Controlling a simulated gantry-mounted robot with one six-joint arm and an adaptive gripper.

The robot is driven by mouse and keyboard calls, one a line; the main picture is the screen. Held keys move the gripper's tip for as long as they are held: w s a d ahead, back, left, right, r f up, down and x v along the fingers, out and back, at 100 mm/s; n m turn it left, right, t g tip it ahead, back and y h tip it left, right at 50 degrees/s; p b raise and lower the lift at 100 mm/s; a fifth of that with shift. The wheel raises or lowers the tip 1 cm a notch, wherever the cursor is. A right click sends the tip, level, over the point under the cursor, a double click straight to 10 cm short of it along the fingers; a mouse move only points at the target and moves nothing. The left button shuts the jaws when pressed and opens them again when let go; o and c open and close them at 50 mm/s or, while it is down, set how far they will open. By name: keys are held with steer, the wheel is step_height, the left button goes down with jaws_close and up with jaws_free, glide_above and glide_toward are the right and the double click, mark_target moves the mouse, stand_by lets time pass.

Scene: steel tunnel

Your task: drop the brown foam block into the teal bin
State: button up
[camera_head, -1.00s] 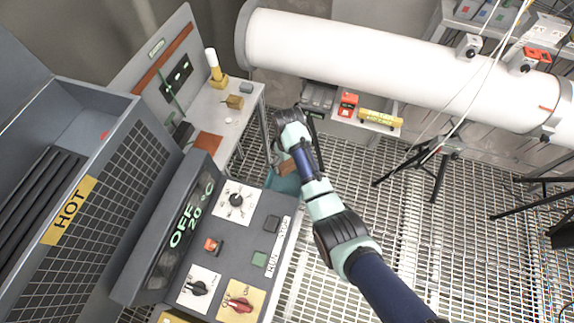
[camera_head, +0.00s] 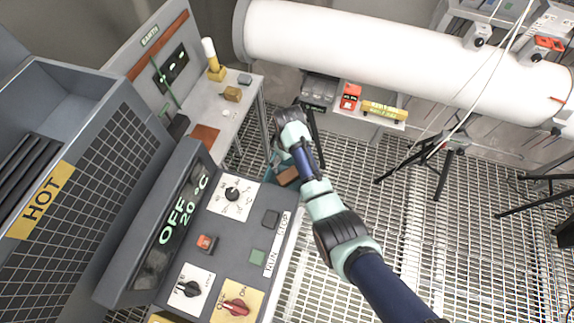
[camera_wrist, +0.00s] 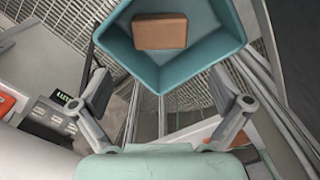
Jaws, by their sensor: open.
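The brown foam block (camera_wrist: 160,31) lies inside the teal bin (camera_wrist: 206,52) in the wrist view, with bare teal floor and walls around it. The block also shows as a small brown patch in the head view (camera_head: 288,176), beside my arm. There the bin is mostly hidden behind my arm and the control console. My gripper (camera_wrist: 163,82) is open and empty, its two fingers spread wide at the near side of the bin. The block is beyond the fingertips and apart from both. The fingers cannot be made out in the head view.
The control console (camera_head: 258,232) stands close left of my arm. A grey workbench (camera_head: 226,122) is behind it. A large white pipe (camera_head: 370,45) crosses the back, with a low shelf (camera_head: 340,113) below. Black tripods (camera_head: 446,160) stand right. The grated floor between is open.

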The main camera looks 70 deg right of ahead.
step_height(320, 180, up, 8)
steer(key=shift+f, duration=0.25)
stand_by(0.7)
